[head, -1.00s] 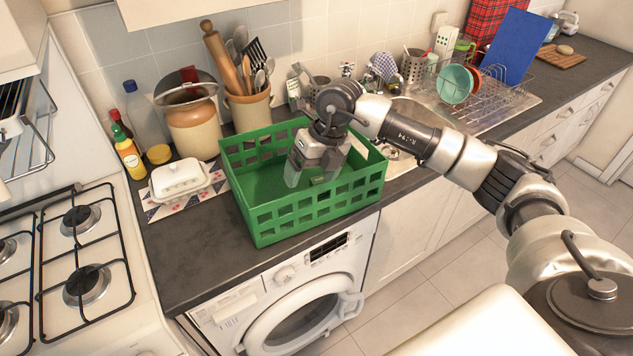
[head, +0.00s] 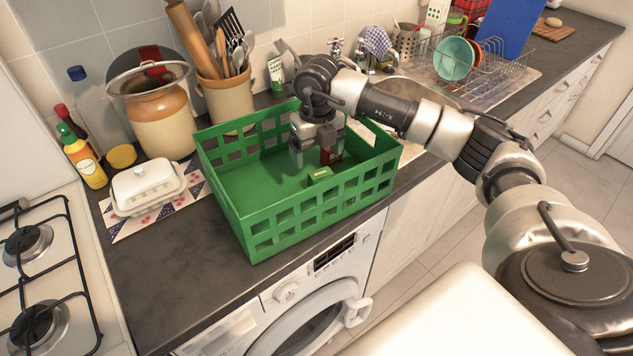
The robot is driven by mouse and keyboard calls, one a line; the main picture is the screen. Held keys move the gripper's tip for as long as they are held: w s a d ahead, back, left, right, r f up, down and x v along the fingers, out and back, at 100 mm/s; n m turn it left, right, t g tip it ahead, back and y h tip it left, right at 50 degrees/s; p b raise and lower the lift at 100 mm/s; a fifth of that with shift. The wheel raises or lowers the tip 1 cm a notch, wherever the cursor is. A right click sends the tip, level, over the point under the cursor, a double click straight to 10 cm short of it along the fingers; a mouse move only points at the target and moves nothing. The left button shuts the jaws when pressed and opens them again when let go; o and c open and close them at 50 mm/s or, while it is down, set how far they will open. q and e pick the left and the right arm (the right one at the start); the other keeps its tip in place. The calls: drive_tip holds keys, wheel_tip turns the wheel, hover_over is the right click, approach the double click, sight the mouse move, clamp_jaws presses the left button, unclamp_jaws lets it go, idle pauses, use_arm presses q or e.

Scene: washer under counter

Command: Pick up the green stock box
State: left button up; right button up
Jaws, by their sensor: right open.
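A small green stock box (head: 319,175) lies on the floor of the green crate (head: 285,225), toward its right half. My right gripper (head: 312,158) reaches down into the crate, fingers pointing down, just behind the green stock box. It is open and looks apart from the box. My left gripper is not in view.
The crate's slotted walls surround the gripper on the counter above the washing machine (head: 310,310). A butter dish (head: 148,187) stands left of it, and a utensil pot (head: 228,98) and large jar (head: 160,120) behind. Bare counter (head: 165,270) lies front left.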

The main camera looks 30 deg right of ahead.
sight(321, 173)
drive_tip(key=f, duration=0.3)
drive_tip(key=shift+s+f+p, duration=0.15)
drive_tip(key=shift+s+p, duration=0.2)
drive_tip(key=shift+s, duration=0.05)
drive_tip(key=f, duration=0.1)
drive_tip(key=f+p, duration=0.1)
drive_tip(key=f, duration=0.1)
drive_tip(key=f+p, duration=0.1)
drive_tip(key=f, duration=0.1)
drive_tip(key=shift+w+d, duration=0.15)
drive_tip(key=shift+d, duration=0.2)
drive_tip(key=shift+f, duration=0.4)
drive_tip(key=c, duration=1)
drive_tip(key=shift+r, duration=0.1)
drive_tip(key=shift+c, duration=0.2)
